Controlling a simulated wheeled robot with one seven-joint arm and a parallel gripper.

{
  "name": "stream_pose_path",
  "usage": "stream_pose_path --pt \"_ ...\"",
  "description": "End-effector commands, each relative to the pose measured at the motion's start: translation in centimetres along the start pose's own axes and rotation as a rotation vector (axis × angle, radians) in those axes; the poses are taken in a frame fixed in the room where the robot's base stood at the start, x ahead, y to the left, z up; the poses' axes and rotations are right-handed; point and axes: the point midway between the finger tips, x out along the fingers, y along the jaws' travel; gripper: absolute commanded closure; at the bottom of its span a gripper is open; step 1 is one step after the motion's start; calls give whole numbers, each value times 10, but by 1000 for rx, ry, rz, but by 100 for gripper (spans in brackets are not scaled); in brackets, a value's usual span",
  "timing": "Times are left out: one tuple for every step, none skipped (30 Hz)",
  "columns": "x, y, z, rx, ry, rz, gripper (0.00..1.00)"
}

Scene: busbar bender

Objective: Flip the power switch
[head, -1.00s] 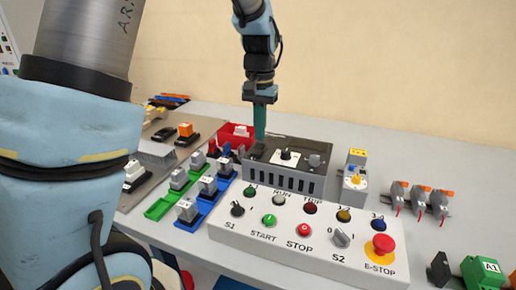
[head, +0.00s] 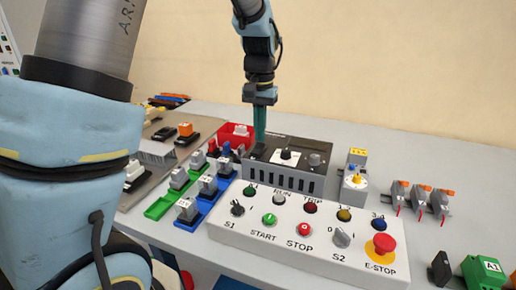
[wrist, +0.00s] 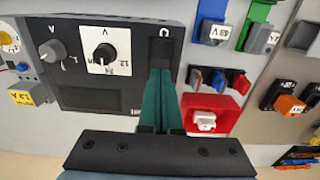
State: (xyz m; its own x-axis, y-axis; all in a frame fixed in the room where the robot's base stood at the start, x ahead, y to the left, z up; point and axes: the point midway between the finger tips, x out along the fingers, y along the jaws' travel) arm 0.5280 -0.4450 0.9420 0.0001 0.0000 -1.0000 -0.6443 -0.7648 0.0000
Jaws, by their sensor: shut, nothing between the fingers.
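The dark power supply box (head: 310,157) stands on the bench with two knobs on its top panel. It also shows in the wrist view (wrist: 90,99), upside down. Its black rocker power switch (wrist: 164,50) is at the panel end by the gripper, partly hidden behind the fingertips. My gripper (head: 260,143) points down with its teal fingers shut together and empty. In the wrist view the fingertips (wrist: 161,72) overlap the near edge of the switch. I cannot tell whether they touch it or which way the rocker is set.
A white control panel (head: 305,235) with buttons and a red E-stop stands in front of the box. A red bin (head: 232,131) is close on the left, with small coloured switches and green and blue trays nearby. Bare bench lies behind the box to the right.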

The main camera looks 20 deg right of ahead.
Motion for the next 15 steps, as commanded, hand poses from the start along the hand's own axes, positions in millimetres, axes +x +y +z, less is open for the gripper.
stream_pose_path --pt "1 0 0 0 0 0 100" --pt "2 0 0 0 0 0 100" --pt "2 0 0 0 -1 0 100" --pt "3 0 0 0 -1 0 100" --pt "3 0 0 0 -1 0 100" --pt "4 0 0 0 -1 0 100" --pt "4 0 0 0 -1 0 100" --pt "5 0 0 0 -1 0 100" --pt "5 0 0 0 -1 0 100" --pt "6 0 0 0 -1 0 100" --pt "6 0 0 0 -1 0 100" --pt "7 0 0 0 -1 0 100" --pt "7 0 0 0 -1 0 100" --pt "8 0 0 0 -1 0 100" --pt "8 0 0 0 -1 0 100"
